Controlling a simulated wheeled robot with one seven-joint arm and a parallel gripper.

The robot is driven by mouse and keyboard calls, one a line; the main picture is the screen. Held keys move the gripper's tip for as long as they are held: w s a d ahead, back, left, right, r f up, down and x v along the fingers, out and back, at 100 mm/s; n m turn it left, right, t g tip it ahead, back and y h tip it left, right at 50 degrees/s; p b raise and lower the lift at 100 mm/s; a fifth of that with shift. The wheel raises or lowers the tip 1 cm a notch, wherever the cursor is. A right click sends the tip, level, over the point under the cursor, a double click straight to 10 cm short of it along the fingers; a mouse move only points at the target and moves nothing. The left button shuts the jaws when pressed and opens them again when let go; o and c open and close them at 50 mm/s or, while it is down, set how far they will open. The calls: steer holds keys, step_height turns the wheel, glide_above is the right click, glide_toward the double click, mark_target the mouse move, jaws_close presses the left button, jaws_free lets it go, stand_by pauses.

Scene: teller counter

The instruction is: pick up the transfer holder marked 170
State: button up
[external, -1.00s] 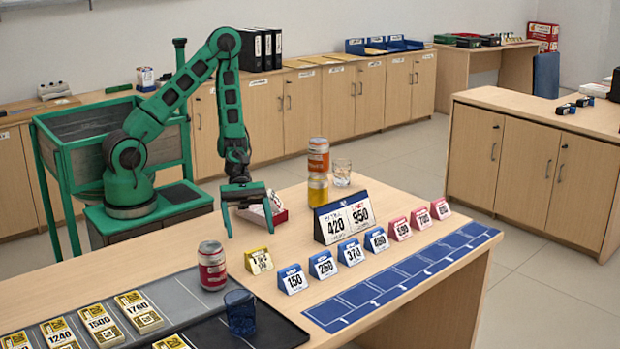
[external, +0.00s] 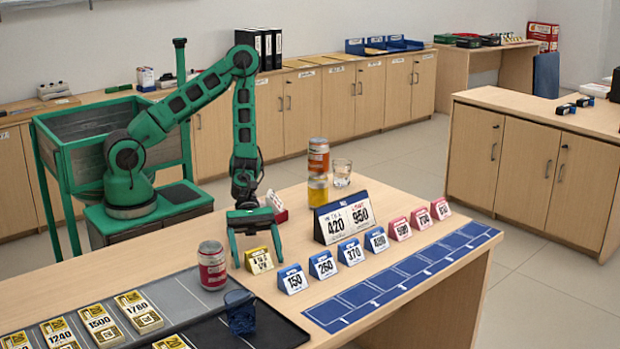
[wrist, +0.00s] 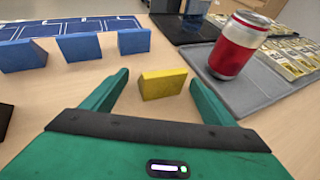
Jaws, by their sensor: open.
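A small yellow holder (external: 259,261) stands on the wooden counter, left of the blue holders; its number is too blurred to read surely, but may be 170. In the wrist view the yellow holder (wrist: 163,85) shows a plain back, between the fingertips and nearer the right one. My gripper (external: 258,257) is open just above the counter, its fingers on either side of the yellow holder, with gaps showing in the wrist view (wrist: 159,79). Blue holders marked 150 (external: 292,279), 260 (external: 323,265) and 370 (external: 351,252) stand to the right.
A red-and-white can (external: 212,266) and a dark blue glass (external: 240,313) stand left and in front of the gripper. A large sign marked 420 and 950 (external: 345,217) stands behind the blue row. Pink holders (external: 400,229) continue the row. A blue strip (external: 400,280) lies in front.

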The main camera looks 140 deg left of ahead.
steer(key=c, duration=1.1)
steer(key=shift+c, duration=0.2)
